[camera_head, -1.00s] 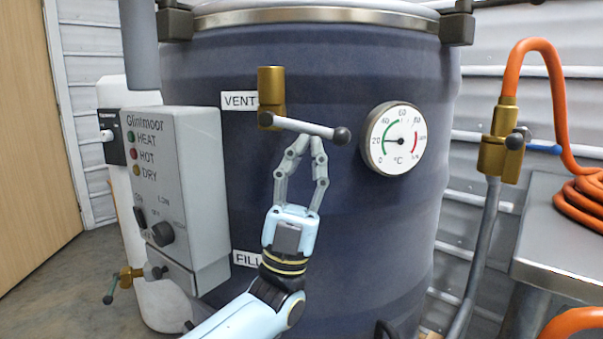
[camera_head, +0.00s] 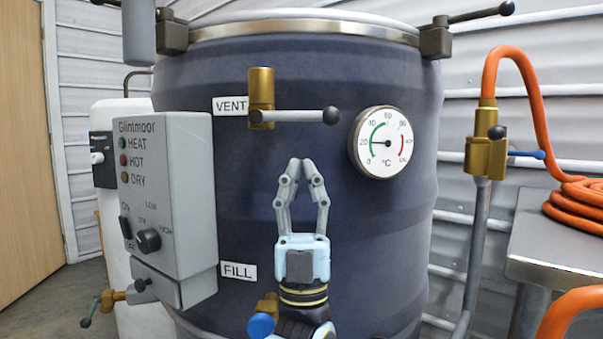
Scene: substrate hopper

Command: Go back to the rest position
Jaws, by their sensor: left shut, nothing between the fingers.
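My left gripper (camera_head: 304,166) is shut and empty, its fingertips meeting and pointing up in front of the dark blue hopper (camera_head: 385,225). It is below the brass vent valve (camera_head: 261,98) and apart from it. The vent valve's lever (camera_head: 300,116) points right, about level, with a dark ball at its end. A brass fitting with a blue knob (camera_head: 262,325) shows at the lower left of my left wrist. My right gripper is not in view.
A grey control box (camera_head: 175,200) stands left of the hopper. A round temperature gauge (camera_head: 385,142) is at the right of the hopper front. At right are a brass valve (camera_head: 486,150) with an orange hose (camera_head: 525,70) and a metal table (camera_head: 560,235).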

